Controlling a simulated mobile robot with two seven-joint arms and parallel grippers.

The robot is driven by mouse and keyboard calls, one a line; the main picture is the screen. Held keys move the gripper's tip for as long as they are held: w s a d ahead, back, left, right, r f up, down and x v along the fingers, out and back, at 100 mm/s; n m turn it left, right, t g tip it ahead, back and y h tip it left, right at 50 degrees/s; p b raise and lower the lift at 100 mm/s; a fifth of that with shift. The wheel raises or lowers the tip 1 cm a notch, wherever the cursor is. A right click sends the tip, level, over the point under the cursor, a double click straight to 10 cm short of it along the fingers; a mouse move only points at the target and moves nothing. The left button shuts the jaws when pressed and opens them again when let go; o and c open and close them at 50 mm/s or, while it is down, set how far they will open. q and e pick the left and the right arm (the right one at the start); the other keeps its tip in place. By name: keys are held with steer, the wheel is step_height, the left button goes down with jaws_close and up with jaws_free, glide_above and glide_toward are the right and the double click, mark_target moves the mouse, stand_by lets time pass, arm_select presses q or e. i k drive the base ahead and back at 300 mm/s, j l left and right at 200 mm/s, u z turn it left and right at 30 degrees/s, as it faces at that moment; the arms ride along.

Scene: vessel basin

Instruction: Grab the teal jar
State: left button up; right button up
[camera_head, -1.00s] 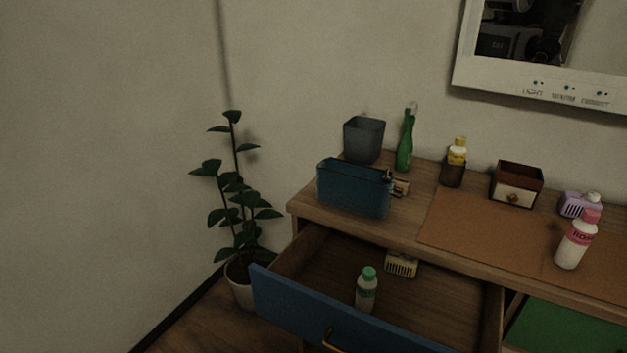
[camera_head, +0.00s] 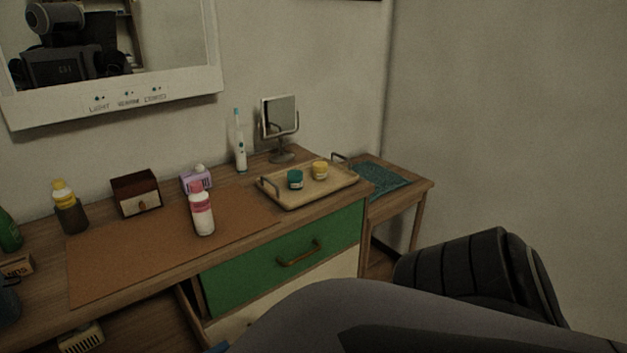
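The teal jar (camera_head: 295,179) is a small round jar with a teal lid. It stands upright on the wooden tray (camera_head: 318,194) at the right end of the dresser top. Neither of my grippers is in the view. A grey and black part of my arm fills the lower right, well apart from the jar.
A small mirror (camera_head: 280,118) and an electric toothbrush (camera_head: 240,142) stand behind the tray. A white and pink bottle (camera_head: 202,208) stands to its left on the brown mat (camera_head: 140,252). A side table (camera_head: 400,185) adjoins the right. The green drawer (camera_head: 285,258) is below.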

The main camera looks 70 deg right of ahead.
mark_target(295, 176)
steer(key=z, duration=2)
steer(key=i+l+u, duration=0.25)
steer(key=i+l, duration=0.15)
steer(key=l, duration=0.25)
steer(key=i+l+u, duration=0.1)
steer(key=l, duration=0.3)
steer(key=i+l+u, duration=0.25)
steer(key=l, duration=0.5)
steer(key=i+l+u, duration=0.15)
steer(key=l, duration=0.25)
steer(key=i, duration=0.1)
